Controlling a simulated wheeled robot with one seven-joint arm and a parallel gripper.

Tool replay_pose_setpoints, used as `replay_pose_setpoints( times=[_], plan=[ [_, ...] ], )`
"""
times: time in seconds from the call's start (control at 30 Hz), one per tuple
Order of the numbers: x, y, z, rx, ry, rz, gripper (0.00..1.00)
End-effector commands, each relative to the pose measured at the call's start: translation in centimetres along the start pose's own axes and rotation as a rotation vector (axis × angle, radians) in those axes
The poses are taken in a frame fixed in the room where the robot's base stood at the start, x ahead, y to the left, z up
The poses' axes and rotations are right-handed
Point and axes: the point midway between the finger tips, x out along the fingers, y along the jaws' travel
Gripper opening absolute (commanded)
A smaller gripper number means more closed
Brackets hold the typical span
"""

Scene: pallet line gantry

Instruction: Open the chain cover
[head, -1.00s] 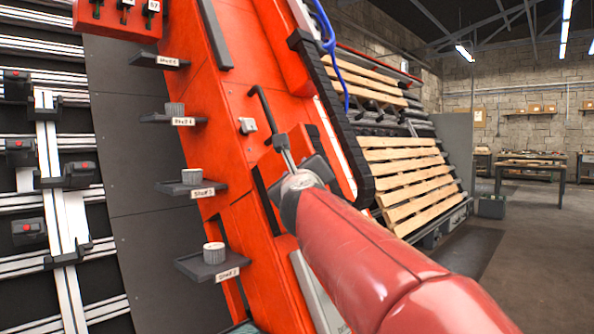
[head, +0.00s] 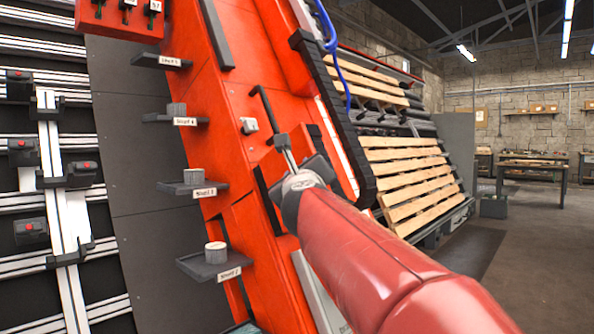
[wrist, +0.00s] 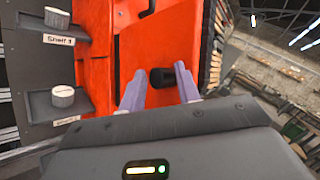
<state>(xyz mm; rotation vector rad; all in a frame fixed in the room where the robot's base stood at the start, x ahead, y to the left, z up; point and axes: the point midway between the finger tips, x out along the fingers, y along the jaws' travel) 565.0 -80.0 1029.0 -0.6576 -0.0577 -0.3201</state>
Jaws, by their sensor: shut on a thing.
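The red machine panel (head: 235,165) leans beside the gantry; I cannot make out which part of it is the chain cover. A black knob (head: 281,141) stands out from the panel below a bent black rod (head: 262,108). My gripper (head: 287,152) reaches it from the lower right and is shut on it. In the wrist view the black knob (wrist: 162,77) sits between the two pale fingers of my gripper (wrist: 160,84). The fingers and my arm hide part of the panel behind them.
Small dark shelves with grey cylinders, such as the lowest shelf (head: 214,266), jut out left of the panel. A black chain track (head: 335,115) and a blue hose (head: 333,45) run to its right. Wooden slats (head: 405,170) lie beyond. Open floor (head: 520,260) is at right.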

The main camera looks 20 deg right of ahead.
Motion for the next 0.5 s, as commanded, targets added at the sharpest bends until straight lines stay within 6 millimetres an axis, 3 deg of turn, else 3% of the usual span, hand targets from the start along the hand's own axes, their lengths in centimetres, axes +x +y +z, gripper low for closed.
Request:
replay_pose_setpoints(
  times=[0.03,0.2,0.23,0.33,0.5],
  plan=[
    [0.43,2.45,-0.18,-0.002,-0.001,0.053,0.0],
    [0.43,2.45,-0.18,-0.002,-0.001,0.053,0.0],
    [0.43,2.45,-0.18,-0.002,-0.001,0.053,0.34],
    [0.43,2.45,-0.18,-0.002,-0.001,0.052,0.46],
    [0.47,2.25,-0.35,-0.001,0.002,0.048,0.46]
  ],
)
